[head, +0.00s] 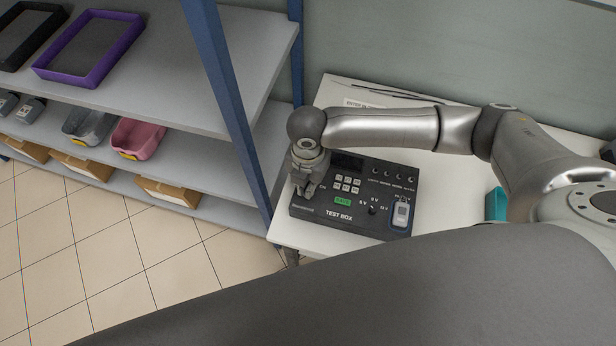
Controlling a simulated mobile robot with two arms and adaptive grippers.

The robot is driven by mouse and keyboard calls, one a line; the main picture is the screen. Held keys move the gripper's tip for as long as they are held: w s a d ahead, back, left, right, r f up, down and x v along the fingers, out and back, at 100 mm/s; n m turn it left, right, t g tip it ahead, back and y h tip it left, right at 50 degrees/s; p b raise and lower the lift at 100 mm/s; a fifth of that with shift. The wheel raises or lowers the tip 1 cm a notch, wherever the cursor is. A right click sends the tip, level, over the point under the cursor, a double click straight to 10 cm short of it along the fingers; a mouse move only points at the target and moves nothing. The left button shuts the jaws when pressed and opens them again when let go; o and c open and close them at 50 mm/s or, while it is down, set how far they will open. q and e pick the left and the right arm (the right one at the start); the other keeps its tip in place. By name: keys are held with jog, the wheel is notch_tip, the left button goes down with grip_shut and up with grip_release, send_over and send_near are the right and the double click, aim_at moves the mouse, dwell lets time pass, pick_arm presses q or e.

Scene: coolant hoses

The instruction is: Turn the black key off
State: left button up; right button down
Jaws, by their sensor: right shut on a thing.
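The black test box (356,196) lies on the white table, with its buttons, a small screen and a green display facing up. My right gripper (305,194) points down over the left end of the box. It is shut on the black key there, beside the "ON" label. The key is hidden by the fingers, so I cannot tell which way it is turned. My left gripper is not in view.
The white table (455,190) has free room right of the box. A teal object (495,204) stands near my right arm. A shelf with a blue post (228,85) stands close on the left, holding a purple tray (130,40) and a pink bin (140,138).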

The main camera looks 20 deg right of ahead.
jog(key=shift+a+n+p, duration=0.1)
jog(key=shift+n+p, duration=0.35)
jog(key=shift+n, duration=0.45)
jog(key=c, duration=1.6)
grip_release()
notch_tip(320, 180, up, 12)
